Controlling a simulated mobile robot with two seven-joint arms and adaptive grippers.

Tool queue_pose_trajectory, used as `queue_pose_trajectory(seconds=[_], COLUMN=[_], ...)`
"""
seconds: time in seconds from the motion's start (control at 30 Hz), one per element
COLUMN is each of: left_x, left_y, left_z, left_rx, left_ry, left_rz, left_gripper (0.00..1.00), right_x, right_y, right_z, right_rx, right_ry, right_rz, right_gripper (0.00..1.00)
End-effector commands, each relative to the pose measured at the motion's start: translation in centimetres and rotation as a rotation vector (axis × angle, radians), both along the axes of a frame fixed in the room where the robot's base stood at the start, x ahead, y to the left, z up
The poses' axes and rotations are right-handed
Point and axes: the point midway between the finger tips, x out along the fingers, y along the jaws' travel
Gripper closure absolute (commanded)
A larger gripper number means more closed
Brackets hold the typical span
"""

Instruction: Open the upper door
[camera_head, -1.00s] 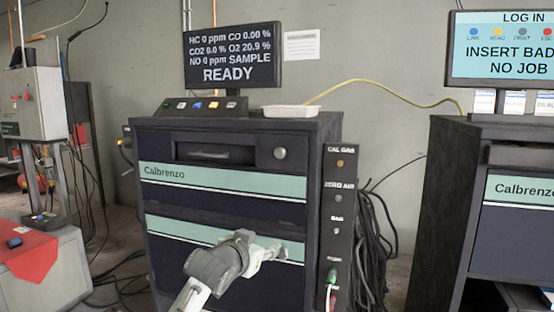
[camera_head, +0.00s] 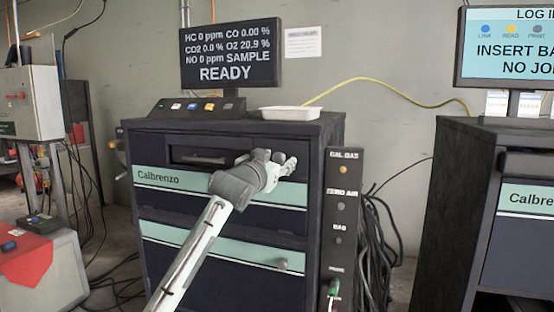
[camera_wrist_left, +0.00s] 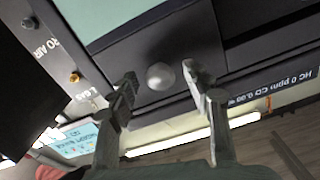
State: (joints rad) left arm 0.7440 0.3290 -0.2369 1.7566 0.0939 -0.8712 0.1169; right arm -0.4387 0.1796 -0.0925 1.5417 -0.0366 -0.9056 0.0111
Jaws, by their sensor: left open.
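The upper door (camera_head: 158,200) of the dark Calbrenzo cabinet is shut, with a teal band across it. A round silver knob (camera_wrist_left: 160,76) shows clearly in the left wrist view. My left gripper (camera_head: 288,165) is in front of the upper right of the cabinet and hides the knob in the head view. In the left wrist view my left gripper (camera_wrist_left: 159,79) is open, with one fingertip on each side of the knob and gaps between. I cannot tell how deep the fingers reach. My right gripper is not in view.
A lower door with its own knob (camera_head: 282,265) is below. A white tray (camera_head: 291,113) and a screen (camera_head: 231,55) stand on top. A side panel (camera_head: 341,230) and black cables (camera_head: 378,250) are at the right, with another cabinet (camera_head: 455,200) beyond.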

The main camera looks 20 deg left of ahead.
Motion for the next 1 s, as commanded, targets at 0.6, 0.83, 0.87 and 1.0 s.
queue_pose_trajectory(seconds=[0.6, 0.83, 0.87, 1.0], left_x=[0.1, 0.1, 0.1, 0.02], left_y=[0.01, 0.01, 0.01, 0.0], left_z=[-0.01, -0.02, -0.02, -0.11], left_rx=[0.0, 0.0, 0.0, 0.0], left_ry=[0.0, 0.0, 0.0, -0.003], left_rz=[0.0, 0.0, 0.0, 0.0], left_gripper=[0.95, 1.0, 1.0, 1.0], right_x=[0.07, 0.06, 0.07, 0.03], right_y=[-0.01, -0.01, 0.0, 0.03], right_z=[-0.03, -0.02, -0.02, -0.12], right_rx=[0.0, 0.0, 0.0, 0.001], right_ry=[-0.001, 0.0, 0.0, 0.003], right_rz=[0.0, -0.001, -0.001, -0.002], right_gripper=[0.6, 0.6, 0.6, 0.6])
